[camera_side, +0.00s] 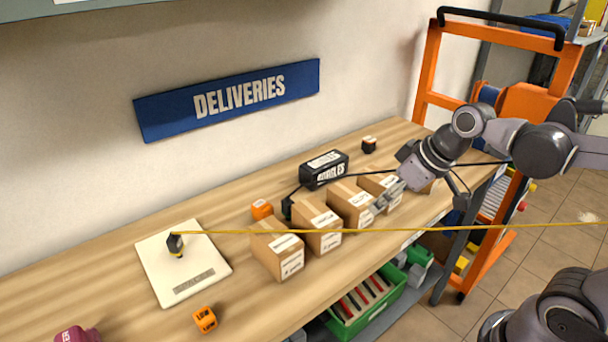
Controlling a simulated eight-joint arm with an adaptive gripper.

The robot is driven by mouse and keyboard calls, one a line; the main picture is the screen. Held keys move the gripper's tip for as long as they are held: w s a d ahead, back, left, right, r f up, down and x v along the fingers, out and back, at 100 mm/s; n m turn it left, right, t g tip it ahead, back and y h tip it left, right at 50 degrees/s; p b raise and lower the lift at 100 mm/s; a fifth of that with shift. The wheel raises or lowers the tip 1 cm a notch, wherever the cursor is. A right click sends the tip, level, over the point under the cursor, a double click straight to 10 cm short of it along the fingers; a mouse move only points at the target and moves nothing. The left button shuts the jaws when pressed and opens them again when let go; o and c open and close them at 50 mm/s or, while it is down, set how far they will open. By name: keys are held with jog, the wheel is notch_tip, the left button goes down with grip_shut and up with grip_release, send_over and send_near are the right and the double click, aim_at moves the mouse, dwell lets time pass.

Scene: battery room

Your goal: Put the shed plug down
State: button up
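A dark plug with a yellow part (176,244) stands on a white plate (206,262) at the left of the bench. A taut yellow cable (400,229) runs from it to the right, across the view in front of the boxes. A small black plug-like piece (287,208) with a black cable sits behind the cardboard boxes. I cannot tell from lettering which one is the shed plug. My gripper (386,201) is low among the cardboard boxes at the right. Its fingertips are small and partly merged with the boxes, so its opening and any held thing are unclear.
Several cardboard boxes (278,253) stand in a row along the front edge. A black labelled case (324,170) and orange block (262,209) stand behind them. Another orange block (205,319) lies in front. An orange frame (427,70) stands right. The bench's back left is clear.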

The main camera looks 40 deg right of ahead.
jog(key=w+a+r+n+g+y, duration=0.1)
jog(key=w+n+g+y, duration=0.15)
jog(key=w, duration=0.45)
jog(key=n+g+y, duration=0.2)
jog(key=n+y, duration=0.3)
jog(key=n, duration=0.3)
send_near(286, 203)
notch_tip(286, 203, up, 2)
jog(key=s+d, duration=0.2)
jog(key=s, duration=0.1)
jog(key=w+d+f+n+g+y, duration=0.1)
jog(key=w+d+f+n+y, duration=0.25)
jog(key=n, duration=0.25)
jog(key=x, duration=1.1)
jog(key=shift+w+a+f, duration=0.2)
jog(key=shift+w+a, duration=0.1)
jog(key=shift+w, duration=0.1)
grip_shut()
